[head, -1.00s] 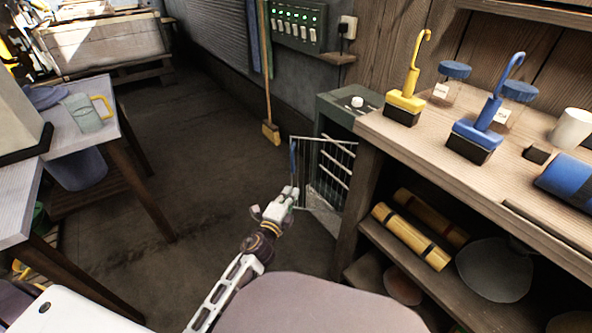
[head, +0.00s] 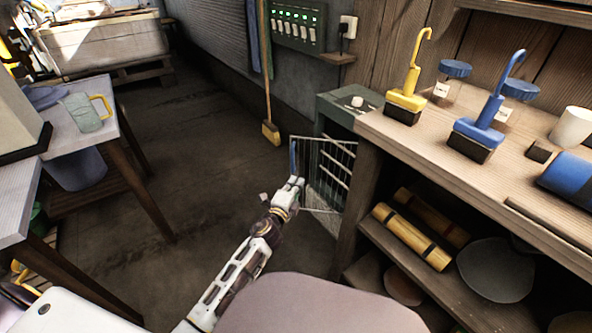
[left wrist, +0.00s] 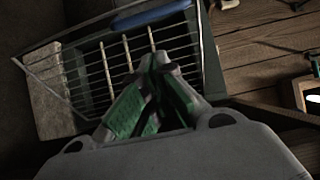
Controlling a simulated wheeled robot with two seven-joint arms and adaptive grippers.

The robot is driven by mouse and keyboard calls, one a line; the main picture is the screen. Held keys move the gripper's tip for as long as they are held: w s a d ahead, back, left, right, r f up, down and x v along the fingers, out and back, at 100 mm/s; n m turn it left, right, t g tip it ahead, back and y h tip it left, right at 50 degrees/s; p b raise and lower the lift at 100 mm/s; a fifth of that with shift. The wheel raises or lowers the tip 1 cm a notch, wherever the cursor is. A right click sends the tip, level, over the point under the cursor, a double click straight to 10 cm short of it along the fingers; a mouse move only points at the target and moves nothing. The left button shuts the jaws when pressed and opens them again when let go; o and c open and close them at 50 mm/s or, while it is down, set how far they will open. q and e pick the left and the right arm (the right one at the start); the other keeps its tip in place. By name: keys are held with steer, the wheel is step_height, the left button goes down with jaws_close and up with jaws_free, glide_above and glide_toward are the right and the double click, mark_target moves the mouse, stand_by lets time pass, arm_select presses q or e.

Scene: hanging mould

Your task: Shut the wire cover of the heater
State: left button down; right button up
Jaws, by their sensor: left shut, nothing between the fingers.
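The heater (head: 338,108) is a grey-green box with a pale knob on top, at the left end of the workbench. Its wire cover (head: 312,172) stands swung out from the front, open, with a blue handle (head: 293,158) along its outer edge. In the left wrist view, the wire bars (left wrist: 100,72) and the blue handle (left wrist: 152,14) lie beyond my fingers. My left gripper (head: 296,183) is shut and empty, close to the cover's outer edge below the handle. Whether it touches the cover I cannot tell. My right gripper is not in view.
The wooden workbench (head: 400,140) stands right of the heater, with yellow and blue hooked tools on top and yellow rolls on the shelf below. A broom (head: 270,132) leans on the wall behind. The floor (head: 185,165) left of the cover is clear.

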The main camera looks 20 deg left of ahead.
arm_select(q)
steer(key=w+a+b, duration=0.1)
steer(key=w+a, duration=0.1)
steer(key=w, duration=0.5)
steer(key=shift+w, duration=0.35)
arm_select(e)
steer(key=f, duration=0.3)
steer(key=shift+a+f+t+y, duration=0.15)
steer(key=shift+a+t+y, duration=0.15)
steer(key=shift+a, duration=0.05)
arm_select(q)
steer(key=shift+w+a, duration=0.1)
steer(key=shift+a, duration=0.05)
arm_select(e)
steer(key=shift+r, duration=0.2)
